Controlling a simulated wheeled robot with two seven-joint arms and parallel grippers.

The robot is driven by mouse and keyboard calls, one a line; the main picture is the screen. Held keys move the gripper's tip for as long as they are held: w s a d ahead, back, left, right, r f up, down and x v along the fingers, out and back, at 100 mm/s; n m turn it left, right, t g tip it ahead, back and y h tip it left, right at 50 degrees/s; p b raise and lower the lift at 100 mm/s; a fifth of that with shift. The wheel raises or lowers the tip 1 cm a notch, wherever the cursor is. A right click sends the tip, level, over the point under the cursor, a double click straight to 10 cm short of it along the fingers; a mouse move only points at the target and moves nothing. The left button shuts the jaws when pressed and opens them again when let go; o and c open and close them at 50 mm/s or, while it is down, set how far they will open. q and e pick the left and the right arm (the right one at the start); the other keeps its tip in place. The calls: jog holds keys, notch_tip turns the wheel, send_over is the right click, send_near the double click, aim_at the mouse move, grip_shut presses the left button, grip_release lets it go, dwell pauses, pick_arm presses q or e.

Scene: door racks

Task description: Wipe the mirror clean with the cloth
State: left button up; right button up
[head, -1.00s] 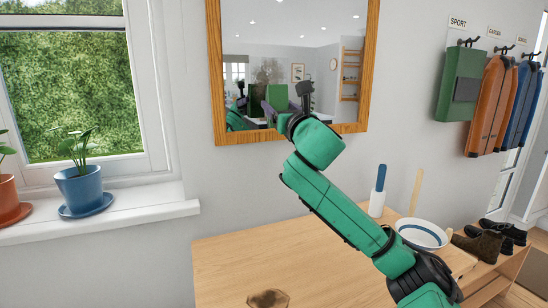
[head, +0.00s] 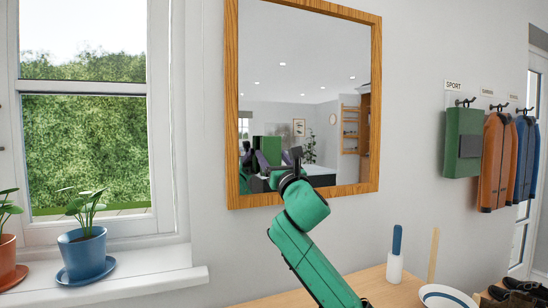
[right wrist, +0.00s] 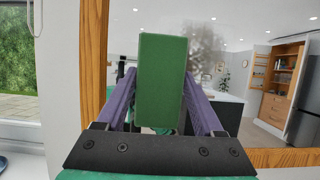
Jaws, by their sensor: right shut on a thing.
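The mirror (head: 305,60) hangs on the wall in a wooden frame. My right gripper (head: 297,157) is in front of its lower part; I cannot tell whether it touches the glass. In the right wrist view its purple fingers (right wrist: 160,85) are shut on a green block-shaped cloth (right wrist: 162,80), held upright before the mirror (right wrist: 235,30). A cloudy grey-brown smudge (right wrist: 205,42) shows on the glass right of the cloth. In the head view the green block and purple fingers show as a reflection in the mirror. My left gripper is not in view.
A window sill (head: 150,285) with a blue plant pot (head: 82,250) is on the left. Below the mirror is a wooden top (head: 380,285) with a blue-handled brush (head: 396,255) and a white bowl (head: 445,297). Coats (head: 497,160) hang on hooks at the right.

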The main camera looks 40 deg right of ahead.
dwell(0.3)
jog(key=shift+w+d+p, duration=0.3)
jog(key=shift+w+p, duration=0.45)
jog(key=shift+w, duration=0.2)
